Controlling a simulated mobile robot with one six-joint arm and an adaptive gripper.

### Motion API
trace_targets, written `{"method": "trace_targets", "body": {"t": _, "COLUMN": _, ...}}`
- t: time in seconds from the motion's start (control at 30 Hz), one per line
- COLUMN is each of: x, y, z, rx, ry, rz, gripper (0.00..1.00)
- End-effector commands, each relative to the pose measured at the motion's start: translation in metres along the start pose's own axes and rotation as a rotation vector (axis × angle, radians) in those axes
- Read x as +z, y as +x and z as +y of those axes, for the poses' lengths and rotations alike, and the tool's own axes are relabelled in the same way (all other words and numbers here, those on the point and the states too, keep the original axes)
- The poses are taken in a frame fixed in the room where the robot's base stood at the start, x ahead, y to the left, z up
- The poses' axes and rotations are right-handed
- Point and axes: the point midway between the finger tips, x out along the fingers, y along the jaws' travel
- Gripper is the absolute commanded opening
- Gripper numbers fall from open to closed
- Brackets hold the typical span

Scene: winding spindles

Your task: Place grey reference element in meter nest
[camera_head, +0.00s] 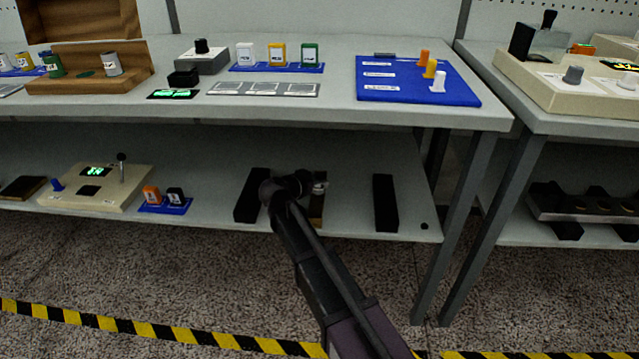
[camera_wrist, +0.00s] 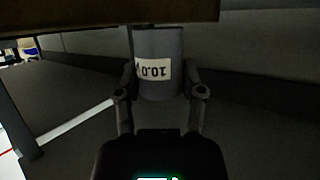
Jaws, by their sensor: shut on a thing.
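My gripper (camera_wrist: 159,77) is shut on a grey cylindrical element (camera_wrist: 172,44) with a white label that reads "10.0" upside down in the wrist view. A finger lies on each side of it. In the head view my gripper (camera_head: 313,182) is at the lower shelf, between two black blocks, and a small grey part of the element (camera_head: 321,179) shows beside it. A beige meter-like unit (camera_head: 137,180) with a green display and a lever stands on the lower shelf at left. I cannot tell for certain which recess is the meter nest.
The upper table (camera_head: 340,105) overhangs the lower shelf (camera_head: 220,185). Black blocks (camera_head: 251,196) (camera_head: 385,203) flank my gripper, with a brown piece (camera_head: 316,210) between them. A blue tray (camera_head: 164,206) holds orange and black elements. Table legs stand at right.

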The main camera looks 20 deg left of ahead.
Motion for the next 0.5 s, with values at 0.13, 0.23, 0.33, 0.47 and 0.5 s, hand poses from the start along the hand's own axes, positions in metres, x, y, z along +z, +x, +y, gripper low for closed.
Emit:
{"method": "trace_targets", "body": {"t": 0.13, "x": 0.0023, "y": 0.0007, "z": -0.0001, "rx": 0.0, "ry": 0.0, "rz": 0.0, "gripper": 0.03}}
{"method": "trace_targets", "body": {"t": 0.23, "x": 0.0032, "y": 0.001, "z": -0.0002, "rx": 0.0, "ry": 0.0, "rz": 0.0, "gripper": 0.57}}
{"method": "trace_targets", "body": {"t": 0.33, "x": 0.0027, "y": 0.0007, "z": -0.0003, "rx": -0.001, "ry": 0.0, "rz": 0.0, "gripper": 0.86}}
{"method": "trace_targets", "body": {"t": 0.47, "x": 0.0028, "y": 0.0006, "z": -0.0004, "rx": -0.001, "ry": 0.0, "rz": 0.0, "gripper": 0.86}}
{"method": "trace_targets", "body": {"t": 0.5, "x": 0.0028, "y": 0.0006, "z": -0.0004, "rx": -0.001, "ry": 0.0, "rz": 0.0, "gripper": 0.86}}
